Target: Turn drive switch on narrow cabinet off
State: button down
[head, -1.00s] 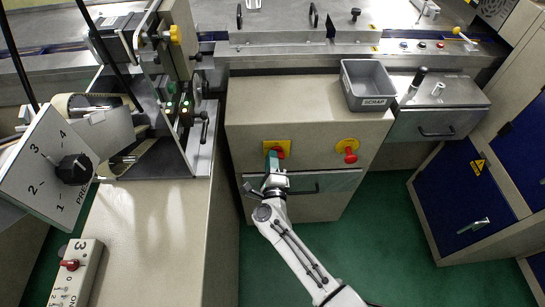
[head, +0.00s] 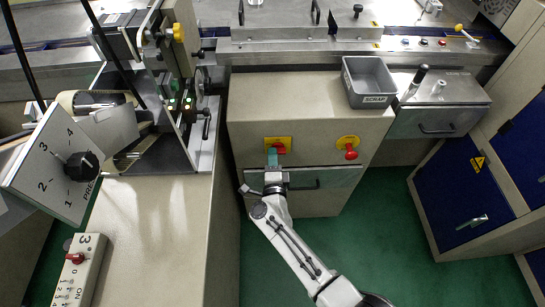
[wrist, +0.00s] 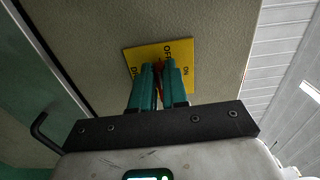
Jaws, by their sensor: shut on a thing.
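The yellow plate (wrist: 183,52) behind reads OFF at the top and ON to the right. The handle's exact angle is hard to tell. The right switch (head: 351,153) is apart from my gripper.
A drawer front (head: 335,177) with a dark handle lies just below the switches. A grey SCRAP bin (head: 370,82) stands on the cabinet top. A bench with a control box (head: 78,270) is at the left. Green floor is open to the right, before the blue-doored cabinet (head: 465,180).

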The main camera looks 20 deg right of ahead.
jog(key=shift+f, duration=0.1)
jog(key=c, duration=1.1)
grip_release()
jog(key=shift+c, duration=0.2)
jog(key=p+v, duration=0.1)
jog(key=v, duration=0.9)
jog(key=shift+s+a, duration=0.15)
jog(key=shift+s, duration=0.25)
